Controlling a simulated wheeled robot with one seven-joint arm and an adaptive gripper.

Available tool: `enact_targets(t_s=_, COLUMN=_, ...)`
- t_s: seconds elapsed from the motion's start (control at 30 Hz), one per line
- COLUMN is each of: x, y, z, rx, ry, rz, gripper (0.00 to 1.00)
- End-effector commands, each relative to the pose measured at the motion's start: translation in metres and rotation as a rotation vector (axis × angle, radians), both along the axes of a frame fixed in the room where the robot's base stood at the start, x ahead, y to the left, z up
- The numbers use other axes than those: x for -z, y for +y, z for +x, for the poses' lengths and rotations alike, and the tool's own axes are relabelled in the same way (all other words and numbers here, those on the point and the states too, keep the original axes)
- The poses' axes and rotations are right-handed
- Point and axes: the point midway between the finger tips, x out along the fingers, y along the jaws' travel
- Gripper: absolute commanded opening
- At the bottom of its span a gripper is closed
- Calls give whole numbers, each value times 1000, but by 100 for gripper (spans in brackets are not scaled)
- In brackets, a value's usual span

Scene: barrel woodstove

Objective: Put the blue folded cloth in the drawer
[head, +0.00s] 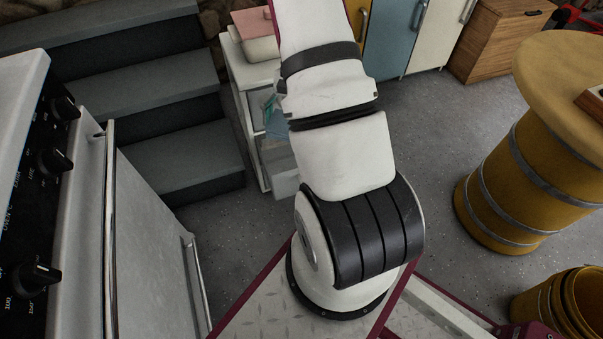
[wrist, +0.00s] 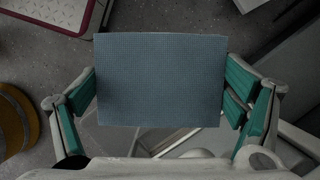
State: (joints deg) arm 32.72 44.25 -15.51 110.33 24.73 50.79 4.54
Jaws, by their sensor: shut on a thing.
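The blue folded cloth (wrist: 160,75) is a flat rectangle in the wrist view, held between the teal fingers of my gripper (wrist: 160,88). A finger presses each side edge. In the head view my arm hides most of the gripper, and a bit of the blue cloth (head: 278,150) shows left of the arm. The open drawer (head: 286,184) sticks out of a white cabinet (head: 247,73), with the cloth above it. In the wrist view, pale edges of the drawer (wrist: 298,138) show below the cloth. The cloth hides part of what is below.
Grey steps (head: 165,125) rise left of the cabinet, and a white stove (head: 150,220) stands at the near left. A yellow barrel table (head: 535,170) stands right. Grey floor is clear between.

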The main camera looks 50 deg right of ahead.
Motion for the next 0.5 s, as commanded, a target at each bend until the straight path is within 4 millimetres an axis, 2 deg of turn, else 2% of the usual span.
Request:
enact_targets(t_s=0.03, x=13, y=-10, z=-6, rx=51, ry=-3, rz=0, gripper=57)
enact_targets(t_s=0.27, x=41, y=-50, z=-34, rx=290, ry=-14, rz=4, gripper=57)
enact_targets(t_s=0.5, x=71, y=-116, z=-60, rx=646, ry=-15, rz=3, gripper=57)
